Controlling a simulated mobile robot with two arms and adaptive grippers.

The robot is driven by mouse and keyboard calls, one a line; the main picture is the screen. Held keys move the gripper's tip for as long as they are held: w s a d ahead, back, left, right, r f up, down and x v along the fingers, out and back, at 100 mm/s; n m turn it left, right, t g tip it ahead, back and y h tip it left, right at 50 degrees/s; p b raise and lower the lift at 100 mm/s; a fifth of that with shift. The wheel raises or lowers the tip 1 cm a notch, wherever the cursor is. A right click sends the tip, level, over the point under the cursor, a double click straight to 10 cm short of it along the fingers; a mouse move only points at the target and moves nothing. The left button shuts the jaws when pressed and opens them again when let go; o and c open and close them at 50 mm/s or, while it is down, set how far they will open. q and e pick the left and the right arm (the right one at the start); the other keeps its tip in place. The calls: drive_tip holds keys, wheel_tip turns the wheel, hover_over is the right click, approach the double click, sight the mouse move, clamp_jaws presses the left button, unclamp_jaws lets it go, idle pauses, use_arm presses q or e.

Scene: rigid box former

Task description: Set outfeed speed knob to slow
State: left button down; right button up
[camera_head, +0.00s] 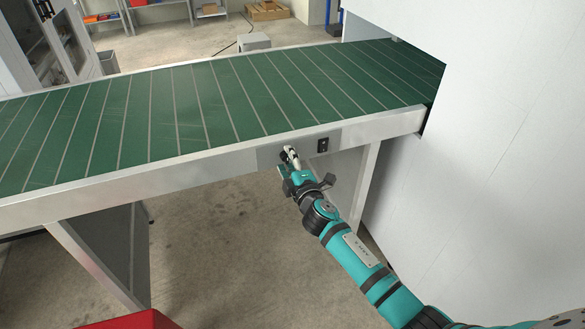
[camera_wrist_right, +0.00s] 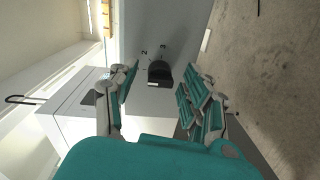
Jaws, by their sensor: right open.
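The outfeed speed knob shows in the right wrist view as a dark, rounded knob (camera_wrist_right: 159,73) on a grey panel, with small dark marks beside it. My right gripper (camera_wrist_right: 161,88) is open, with one finger on each side of the knob in that view. Whether a finger touches it I cannot tell. The knob's pointer and setting cannot be read. My left gripper is not in view.
A red bin edge (camera_head: 135,320) shows at the bottom left.

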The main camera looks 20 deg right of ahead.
drive_tip(key=s, duration=1.1)
drive_tip(key=shift+s+d+r, duration=0.15)
drive_tip(key=shift+s+r, duration=0.15)
drive_tip(key=shift+s, duration=0.1)
drive_tip(key=s+d+f+m+g, duration=0.1)
drive_tip(key=s+f+m+g, duration=0.3)
drive_tip(key=f, duration=0.8)
drive_tip(key=s+d+f+m+g+h, duration=0.15)
drive_tip(key=s+f, duration=0.45)
drive_tip(key=f, duration=0.6)
drive_tip(key=s+d+f+m+g+y, duration=0.1)
drive_tip(key=s+f+m+g, duration=0.3)
drive_tip(key=f, duration=0.8)
drive_tip(key=s+f+m+g, duration=0.1)
drive_tip(key=s+f, duration=0.4)
drive_tip(key=s, duration=0.6)
drive_tip(key=s+f+m+g, duration=0.2)
drive_tip(key=s+f, duration=0.4)
drive_tip(key=s, duration=0.6)
drive_tip(key=s+f+m+g, duration=0.1)
drive_tip(key=s+f+g, duration=0.3)
drive_tip(key=s, duration=0.7)
drive_tip(key=shift+s+a+f+m, duration=0.2)
drive_tip(key=shift+s+f+m, duration=0.15)
drive_tip(key=shift+f, duration=0.5)
